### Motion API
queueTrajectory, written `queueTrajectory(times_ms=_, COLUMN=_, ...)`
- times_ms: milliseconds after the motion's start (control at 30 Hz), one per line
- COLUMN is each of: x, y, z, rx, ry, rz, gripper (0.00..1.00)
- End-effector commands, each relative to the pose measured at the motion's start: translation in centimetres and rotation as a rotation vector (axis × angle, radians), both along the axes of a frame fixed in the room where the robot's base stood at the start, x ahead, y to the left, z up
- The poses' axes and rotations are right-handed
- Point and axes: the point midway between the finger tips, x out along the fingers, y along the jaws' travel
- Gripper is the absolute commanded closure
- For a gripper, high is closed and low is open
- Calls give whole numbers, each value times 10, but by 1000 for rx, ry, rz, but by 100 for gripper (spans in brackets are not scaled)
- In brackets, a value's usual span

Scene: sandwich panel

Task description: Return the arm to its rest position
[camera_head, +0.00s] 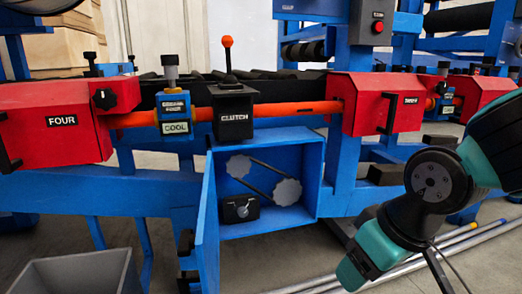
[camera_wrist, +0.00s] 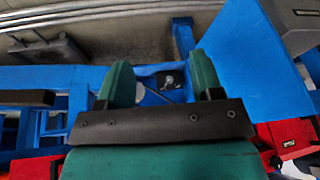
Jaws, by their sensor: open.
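My arm (camera_head: 435,180), teal and black, reaches in from the right edge of the head view, bent in front of the blue machine frame. Its lower teal end is at the right of the open blue cabinet, apart from it in the picture. In the wrist view my gripper (camera_wrist: 163,76) shows two green fingers spread apart with nothing held between them. Behind the gap, a small black switch box with a grey knob (camera_wrist: 170,79) is seen inside the blue cabinet. The fingertips are hard to make out in the head view.
The blue cabinet (camera_head: 268,224) stands open, its door (camera_head: 207,225) swung forward, with two grey pulleys inside. Above are red boxes (camera_head: 55,125), an orange bar and the black CLUTCH block (camera_head: 233,116). A grey bin (camera_head: 75,273) stands lower left; pipes (camera_head: 430,262) lie lower right.

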Motion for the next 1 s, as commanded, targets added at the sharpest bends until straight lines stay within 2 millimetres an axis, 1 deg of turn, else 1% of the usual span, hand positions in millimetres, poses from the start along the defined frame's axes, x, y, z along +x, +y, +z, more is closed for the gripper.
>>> queueTrajectory(times_ms=33, x=-21, y=0, z=22, rx=33, ry=44, rz=21, gripper=40)
queueTrajectory(times_ms=233, x=-102, y=1, z=68, rx=109, ry=209, rz=156, gripper=40)
queueTrajectory(times_ms=300, x=-98, y=2, z=88, rx=105, ry=211, rz=153, gripper=40)
queueTrajectory(times_ms=367, x=-97, y=2, z=102, rx=104, ry=211, rz=153, gripper=40)
queueTrajectory(times_ms=467, x=-97, y=2, z=128, rx=104, ry=210, rz=153, gripper=40)
queueTrajectory(times_ms=567, x=-97, y=3, z=158, rx=104, ry=210, rz=154, gripper=40)
queueTrajectory(times_ms=667, x=-97, y=3, z=194, rx=104, ry=208, rz=153, gripper=40)
queueTrajectory(times_ms=700, x=-97, y=3, z=209, rx=104, ry=208, rz=153, gripper=40)
queueTrajectory(times_ms=767, x=-97, y=3, z=233, rx=104, ry=208, rz=153, gripper=40)
queueTrajectory(times_ms=800, x=-96, y=3, z=248, rx=104, ry=208, rz=153, gripper=40)
queueTrajectory(times_ms=967, x=-96, y=3, z=307, rx=104, ry=208, rz=153, gripper=40)
queueTrajectory(times_ms=1000, x=-96, y=3, z=322, rx=104, ry=208, rz=153, gripper=40)
